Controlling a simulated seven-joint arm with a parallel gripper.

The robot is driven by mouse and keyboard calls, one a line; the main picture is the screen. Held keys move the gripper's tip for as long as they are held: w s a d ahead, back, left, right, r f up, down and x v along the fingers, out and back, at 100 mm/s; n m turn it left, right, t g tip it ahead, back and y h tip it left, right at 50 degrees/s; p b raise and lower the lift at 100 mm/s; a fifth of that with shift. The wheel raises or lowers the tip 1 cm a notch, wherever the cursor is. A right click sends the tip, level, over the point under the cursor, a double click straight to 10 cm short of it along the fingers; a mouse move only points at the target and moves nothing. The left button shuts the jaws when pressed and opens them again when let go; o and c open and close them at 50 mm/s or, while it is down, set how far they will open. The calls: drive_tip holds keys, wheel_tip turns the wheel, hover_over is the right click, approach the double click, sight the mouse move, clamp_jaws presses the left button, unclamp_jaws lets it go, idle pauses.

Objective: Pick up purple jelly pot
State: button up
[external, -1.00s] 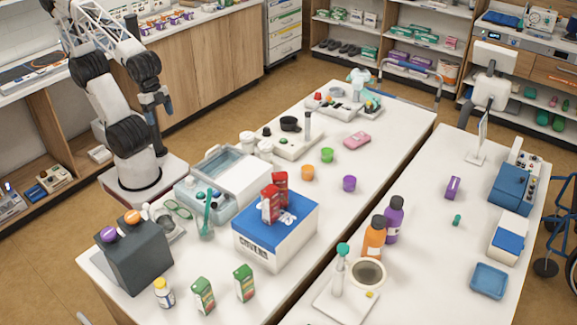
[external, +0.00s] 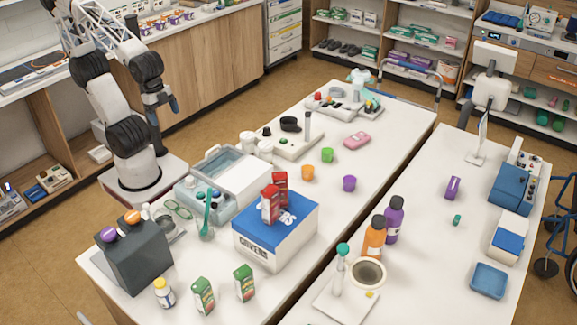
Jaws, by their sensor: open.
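The purple jelly pot (external: 349,183) stands upright on the white table, right of an orange pot (external: 307,172) and in front of a green pot (external: 327,155). Nothing touches it. My gripper (external: 164,106) hangs at the upper left, beyond the table's far left edge and well away from the pots. It is open and empty, though its fingers are small in this view.
A blue and white box (external: 275,238) with red cartons on top stands left of the pots. A pink item (external: 357,140) lies behind the purple pot. The tabletop right of the pot is clear.

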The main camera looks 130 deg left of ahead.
drive_tip(key=w+a+f+m+t+y, duration=0.1)
drive_tip(key=w+a+m+y, duration=0.25)
drive_tip(key=w+a, duration=0.45)
drive_tip(key=w+a+f+m+y, duration=0.1)
drive_tip(key=w+a+m+y, duration=0.3)
drive_tip(key=w, duration=0.7)
drive_tip(key=w+a+f+m+t+y, duration=0.15)
drive_tip(key=w+a+m, duration=0.25)
drive_tip(key=w+a, duration=0.45)
drive_tip(key=m+t, duration=0.5)
drive_tip(key=m, duration=1)
approach(349, 183)
drive_tip(key=s, duration=0.1)
drive_tip(key=s+a, duration=0.1)
drive_tip(key=s, duration=0.1)
drive_tip(key=shift+a+h, duration=0.25)
drive_tip(key=shift+h, duration=0.05)
drive_tip(key=shift+w+f, duration=0.1)
drive_tip(key=shift+x, duration=3.35)
drive_tip(key=shift+w, duration=0.1)
